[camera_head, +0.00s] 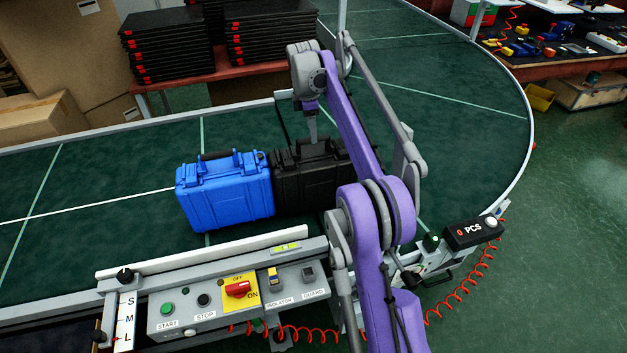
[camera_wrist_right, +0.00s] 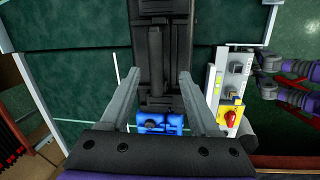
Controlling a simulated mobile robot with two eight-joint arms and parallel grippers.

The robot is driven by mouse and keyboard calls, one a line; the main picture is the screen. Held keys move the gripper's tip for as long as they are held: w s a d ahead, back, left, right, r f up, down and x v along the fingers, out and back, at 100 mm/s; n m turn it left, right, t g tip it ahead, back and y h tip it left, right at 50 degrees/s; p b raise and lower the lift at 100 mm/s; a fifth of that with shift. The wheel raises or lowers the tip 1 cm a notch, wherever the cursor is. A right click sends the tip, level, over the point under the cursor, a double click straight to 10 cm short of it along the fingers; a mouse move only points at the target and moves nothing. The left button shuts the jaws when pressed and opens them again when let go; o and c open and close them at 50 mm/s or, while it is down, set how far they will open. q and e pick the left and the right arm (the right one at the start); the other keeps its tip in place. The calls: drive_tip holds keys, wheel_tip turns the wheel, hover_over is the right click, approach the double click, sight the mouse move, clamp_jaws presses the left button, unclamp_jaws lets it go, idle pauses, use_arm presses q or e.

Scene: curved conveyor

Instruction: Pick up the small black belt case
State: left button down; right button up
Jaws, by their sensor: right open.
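The black case (camera_head: 292,182) stands on the green conveyor, right beside the blue case (camera_head: 226,192). My right arm hides part of its right side. My right gripper (camera_head: 300,122) is over the black case with its fingers pointing down. In the right wrist view, the open fingers of my right gripper (camera_wrist_right: 159,73) lie on either side of the black case (camera_wrist_right: 161,45), with nothing clearly gripped. The blue case (camera_wrist_right: 160,123) shows below it there. I cannot tell whether the fingers touch the black case. My left gripper is not in view.
A control panel (camera_head: 215,311) with switches lines the conveyor's near edge, and a PCS box (camera_head: 472,232) stands at the right. Stacks of black flat items (camera_head: 168,46) sit on a red table behind. The green belt (camera_head: 440,95) is bare at far right.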

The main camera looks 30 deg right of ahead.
drive_tip(key=f, duration=0.3)
drive_tip(key=w+d+f, duration=0.1)
drive_tip(key=f, duration=0.1)
drive_tip(key=shift+d+f, duration=0.1)
drive_tip(key=shift+f, duration=0.15)
drive_tip(key=shift+c, duration=0.3)
clamp_jaws()
drive_tip(key=shift+r, duration=0.1)
idle(0.9)
